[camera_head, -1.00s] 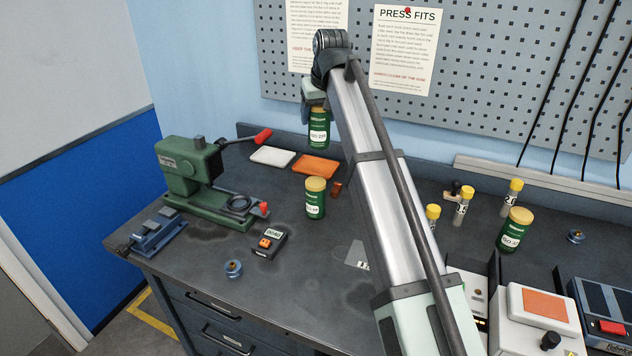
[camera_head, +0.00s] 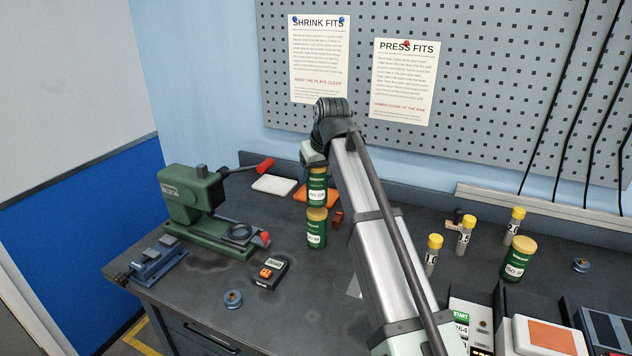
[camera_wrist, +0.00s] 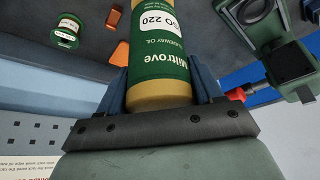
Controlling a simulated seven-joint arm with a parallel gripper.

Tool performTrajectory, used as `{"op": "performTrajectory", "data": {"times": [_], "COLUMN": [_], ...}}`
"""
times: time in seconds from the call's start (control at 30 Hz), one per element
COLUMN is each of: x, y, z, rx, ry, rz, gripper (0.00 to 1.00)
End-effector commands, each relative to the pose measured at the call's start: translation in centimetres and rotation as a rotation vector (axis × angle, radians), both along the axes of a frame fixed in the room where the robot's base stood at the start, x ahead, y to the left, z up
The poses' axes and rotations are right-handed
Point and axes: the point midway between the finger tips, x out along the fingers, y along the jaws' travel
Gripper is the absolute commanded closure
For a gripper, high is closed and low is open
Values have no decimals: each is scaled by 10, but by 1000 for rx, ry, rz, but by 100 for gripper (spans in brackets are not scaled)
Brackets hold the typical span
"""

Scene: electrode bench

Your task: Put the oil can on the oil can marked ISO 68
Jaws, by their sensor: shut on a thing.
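A green oil can with a yellow cap and a white label reading ISO 220 in the wrist view (camera_wrist: 158,45) is upright in my gripper (camera_wrist: 160,90). My gripper is shut around its cap end, with a blue finger on each side. In the head view the held can (camera_head: 317,190) is directly above another green can (camera_head: 316,232), whose label seems to read ISO 68. That can stands upright on the bench with its yellow cap just under the held can. I cannot tell whether the two touch. My gripper's fingers are mostly hidden in the head view.
A green press (camera_head: 192,200) with a red-tipped handle stands at left. A third green can (camera_head: 518,260) and yellow-capped vials (camera_head: 466,236) stand at right.

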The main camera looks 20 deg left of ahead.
Motion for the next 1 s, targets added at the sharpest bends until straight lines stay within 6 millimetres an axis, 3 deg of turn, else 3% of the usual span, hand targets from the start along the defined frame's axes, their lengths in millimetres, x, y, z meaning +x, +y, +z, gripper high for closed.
{"op": "performTrajectory", "data": {"times": [0.2, 0.6, 0.63, 0.87, 1.0], "x": [0, 0, 0, 0, 0], "y": [0, 0, 0, 0, 0], "z": [-24, -28, -28, -28, -28], "rx": [0, 1, 0, 0, 0], "ry": [0, -1, 0, 0, 0], "rz": [0, 0, 0, 0, 0], "gripper": [83, 83, 33, 11, 9]}}
